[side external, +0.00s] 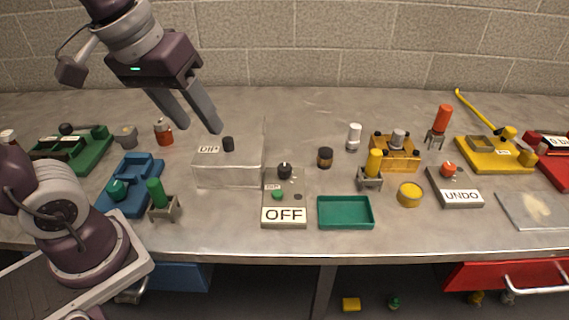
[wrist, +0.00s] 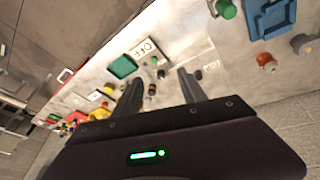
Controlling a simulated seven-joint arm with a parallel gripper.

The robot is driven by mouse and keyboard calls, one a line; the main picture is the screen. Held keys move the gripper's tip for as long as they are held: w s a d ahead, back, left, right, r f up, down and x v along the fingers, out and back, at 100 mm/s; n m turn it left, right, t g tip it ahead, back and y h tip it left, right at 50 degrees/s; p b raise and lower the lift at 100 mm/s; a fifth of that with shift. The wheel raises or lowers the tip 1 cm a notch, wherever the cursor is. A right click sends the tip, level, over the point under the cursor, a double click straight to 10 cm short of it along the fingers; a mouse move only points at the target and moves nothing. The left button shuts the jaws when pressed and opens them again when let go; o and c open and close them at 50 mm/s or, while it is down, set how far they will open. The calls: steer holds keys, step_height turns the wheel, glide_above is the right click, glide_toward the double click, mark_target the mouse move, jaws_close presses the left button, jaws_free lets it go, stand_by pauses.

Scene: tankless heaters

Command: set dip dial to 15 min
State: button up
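The DIP box (side external: 228,174) is a pale, see-through-looking block on the table, left of centre. Its black dial knob (side external: 229,144) stands on top beside a DIP label (side external: 208,150). The knob also shows in the wrist view (wrist: 198,75), just right of my right-hand finger. The dial's setting and any minute marks are too small to read. My gripper (side external: 202,128) is open and empty, above and slightly left of the knob, apart from it. In the wrist view its fingers (wrist: 159,77) are spread wide with nothing held between them.
Right of the box are an OFF panel (side external: 285,217) with small knobs, a green tray (side external: 345,226) and an UNDO panel (side external: 461,196). A blue fixture (side external: 142,172) and a green-topped peg stand (side external: 163,213) lie left. A grey block wall stands behind.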

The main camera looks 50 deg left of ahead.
steer(key=w+f+n+g, duration=0.2)
steer(key=w+f+n, duration=0.3)
steer(key=w, duration=0.6)
steer(key=n+g, duration=0.2)
steer(key=n, duration=0.6)
glide_above(285, 166)
step_height(285, 166, down, 10)
steer(key=shift+s+f, duration=0.1)
steer(key=shift+f, duration=0.1)
steer(key=shift+n, duration=0.3)
step_height(285, 166, down, 7)
steer(key=shift+f, duration=0.15)
jaws_close()
